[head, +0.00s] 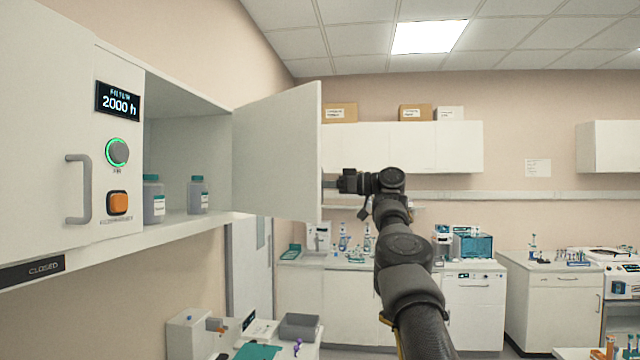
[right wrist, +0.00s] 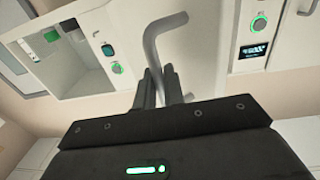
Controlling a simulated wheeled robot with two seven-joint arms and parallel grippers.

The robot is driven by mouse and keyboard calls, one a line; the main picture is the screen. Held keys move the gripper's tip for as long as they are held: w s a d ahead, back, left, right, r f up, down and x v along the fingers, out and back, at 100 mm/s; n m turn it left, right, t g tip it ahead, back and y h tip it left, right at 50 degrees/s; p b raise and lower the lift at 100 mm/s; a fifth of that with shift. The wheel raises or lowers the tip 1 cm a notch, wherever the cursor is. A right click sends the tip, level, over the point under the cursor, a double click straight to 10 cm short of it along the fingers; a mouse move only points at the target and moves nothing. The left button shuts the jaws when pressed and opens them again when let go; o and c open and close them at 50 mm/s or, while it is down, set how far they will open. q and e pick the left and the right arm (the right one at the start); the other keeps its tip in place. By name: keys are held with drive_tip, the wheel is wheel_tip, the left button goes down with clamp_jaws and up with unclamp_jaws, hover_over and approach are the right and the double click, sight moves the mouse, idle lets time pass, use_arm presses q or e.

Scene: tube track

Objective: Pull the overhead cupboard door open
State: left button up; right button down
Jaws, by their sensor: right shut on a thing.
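The overhead cupboard door (head: 276,152) stands swung well out from the cupboard in the head view, showing its inner face. The open cupboard (head: 190,150) shows two grey bottles with teal caps (head: 153,200) (head: 198,195) on its shelf. My right gripper (head: 332,182) is at the door's free edge, its fingers partly hidden behind it. In the right wrist view, my right gripper (right wrist: 160,88) is shut on the bent grey door handle (right wrist: 152,45). The left gripper is in neither view.
A control panel (head: 118,150) with a display, green-ringed knob and orange button sits left of the opening. Beside it is a closed door with a grey handle (head: 78,189). White wall cupboards (head: 400,147) and counters stand at the back.

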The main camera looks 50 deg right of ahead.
drive_tip(key=shift+r, duration=0.1)
drive_tip(key=c, duration=1.6)
unclamp_jaws()
drive_tip(key=shift+w+a, duration=0.1)
drive_tip(key=shift+c, duration=0.2)
drive_tip(key=shift+o, duration=0.2)
drive_tip(key=shift+w+a, duration=0.1)
drive_tip(key=shift+w, duration=0.05)
drive_tip(key=b+v, duration=0.2)
drive_tip(key=v, duration=0.9)
drive_tip(key=shift+w, duration=0.1)
drive_tip(key=shift+c, duration=0.2)
